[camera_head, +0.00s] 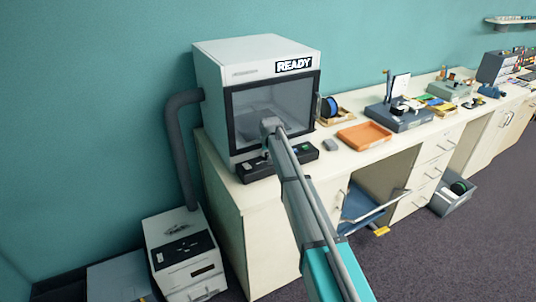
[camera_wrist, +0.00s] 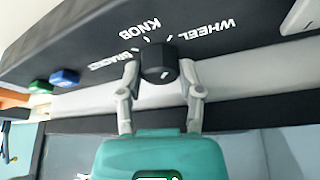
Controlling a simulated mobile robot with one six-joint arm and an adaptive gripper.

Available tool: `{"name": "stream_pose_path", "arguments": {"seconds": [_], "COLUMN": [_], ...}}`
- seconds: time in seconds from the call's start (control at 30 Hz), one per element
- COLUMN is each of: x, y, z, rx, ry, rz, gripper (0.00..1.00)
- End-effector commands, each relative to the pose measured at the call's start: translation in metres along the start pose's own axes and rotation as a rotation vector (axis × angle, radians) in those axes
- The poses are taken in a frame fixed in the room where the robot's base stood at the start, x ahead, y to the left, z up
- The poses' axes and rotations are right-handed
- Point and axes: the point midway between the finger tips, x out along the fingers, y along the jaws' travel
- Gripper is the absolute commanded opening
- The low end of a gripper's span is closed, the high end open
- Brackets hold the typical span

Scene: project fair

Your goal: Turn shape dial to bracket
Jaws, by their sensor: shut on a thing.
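The shape dial (camera_wrist: 157,58) is a small black knob on a dark panel (camera_wrist: 60,35) in the wrist view. Printed labels sit around it: BRACKET (camera_wrist: 115,59), KNOB (camera_wrist: 139,28) and WHEEL (camera_wrist: 208,31). My gripper (camera_wrist: 159,72) is shut on the dial, with one finger on each side. I cannot clearly tell which label the dial points to. My arm hides the dial there.
Blue (camera_wrist: 65,77) and green (camera_wrist: 38,87) buttons sit left of the dial in the wrist view.

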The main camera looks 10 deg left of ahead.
Motion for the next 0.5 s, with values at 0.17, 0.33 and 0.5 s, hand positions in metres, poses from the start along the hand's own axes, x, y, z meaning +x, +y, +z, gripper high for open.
{"name": "stream_pose_path", "arguments": {"seconds": [0.17,0.33,0.5], "x": [-0.0001,-0.0002,-0.0001], "y": [-0.0007,-0.0004,0.0003], "z": [0.0004,0.0005,0.0003], "rx": [-0.023,-0.077,-0.169], "ry": [0.001,0.001,0.001], "rz": [-0.013,-0.036,-0.074], "gripper": [0.0,0.0,0.0]}}
